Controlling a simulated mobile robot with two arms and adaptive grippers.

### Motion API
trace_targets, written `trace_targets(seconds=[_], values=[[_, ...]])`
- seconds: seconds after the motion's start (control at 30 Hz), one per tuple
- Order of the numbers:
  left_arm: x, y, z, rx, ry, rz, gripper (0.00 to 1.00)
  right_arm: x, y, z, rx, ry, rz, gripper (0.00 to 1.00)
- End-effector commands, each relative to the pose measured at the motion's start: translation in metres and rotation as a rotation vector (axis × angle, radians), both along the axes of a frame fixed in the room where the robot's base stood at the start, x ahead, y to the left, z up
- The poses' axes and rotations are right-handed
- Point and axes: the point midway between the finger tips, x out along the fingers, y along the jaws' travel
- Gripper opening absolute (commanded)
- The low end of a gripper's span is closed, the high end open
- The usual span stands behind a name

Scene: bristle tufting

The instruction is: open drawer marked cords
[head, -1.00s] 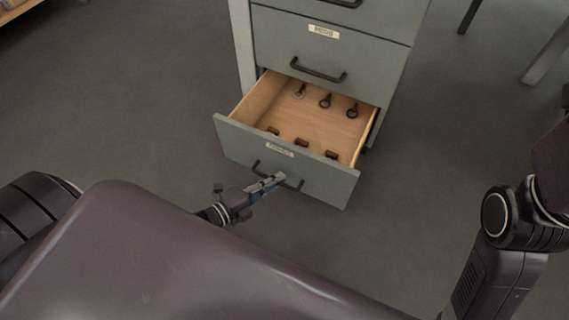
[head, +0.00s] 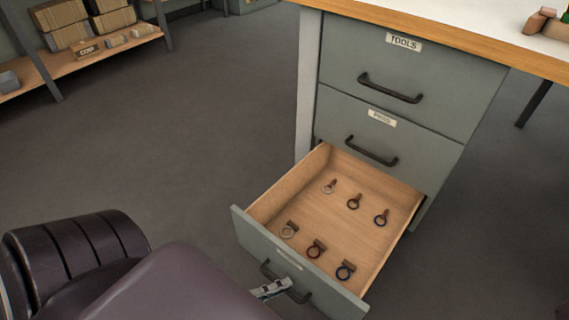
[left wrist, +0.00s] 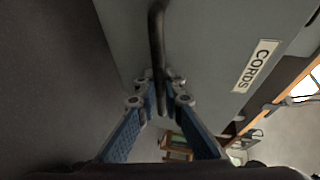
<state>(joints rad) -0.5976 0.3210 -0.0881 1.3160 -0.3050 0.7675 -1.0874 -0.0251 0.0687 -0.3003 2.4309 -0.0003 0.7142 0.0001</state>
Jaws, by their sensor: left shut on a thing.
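The drawer marked CORDS is the lowest in the grey cabinet and stands well open, its grey front (head: 330,292) pulled out from the cabinet. Its CORDS label (left wrist: 257,66) reads clearly in the left wrist view. My left gripper (head: 271,289) is shut on the drawer's dark bar handle (head: 300,297). In the left wrist view the gripper (left wrist: 160,97) has its fingers on both sides of the handle (left wrist: 157,40). Inside the drawer lie several small ringed pieces with brown parts, such as one with a dark ring (head: 354,202), in two rows. My right gripper is out of view.
Above are two shut drawers, the top one marked TOOLS (head: 404,42) and a middle one (head: 388,122) with a blurred label. A wood-edged worktop (head: 440,30) overhangs them. A shelf (head: 95,60) with boxes stands back left.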

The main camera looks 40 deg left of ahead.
Motion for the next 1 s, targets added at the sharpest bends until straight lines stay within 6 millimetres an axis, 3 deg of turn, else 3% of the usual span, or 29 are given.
trace_targets(seconds=[0.23, 0.27, 0.3, 0.63, 0.77, 1.0], values=[[0.000, 0.000, -0.001, 0.001, 0.001, 0.001, 0.00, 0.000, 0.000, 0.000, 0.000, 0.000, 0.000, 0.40], [0.000, 0.000, 0.000, 0.001, 0.001, 0.001, 0.11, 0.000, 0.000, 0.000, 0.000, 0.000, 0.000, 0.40], [0.000, 0.000, 0.000, 0.001, 0.001, 0.001, 0.16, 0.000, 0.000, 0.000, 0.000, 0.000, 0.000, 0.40], [-0.002, 0.001, 0.000, 0.001, 0.001, 0.001, 0.17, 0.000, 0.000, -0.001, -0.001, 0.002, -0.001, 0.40], [-0.015, 0.007, 0.002, 0.001, 0.004, 0.002, 0.17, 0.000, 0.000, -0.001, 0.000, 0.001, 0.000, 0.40], [-0.061, 0.028, 0.011, 0.001, 0.005, 0.001, 0.17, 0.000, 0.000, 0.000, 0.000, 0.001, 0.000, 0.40]])
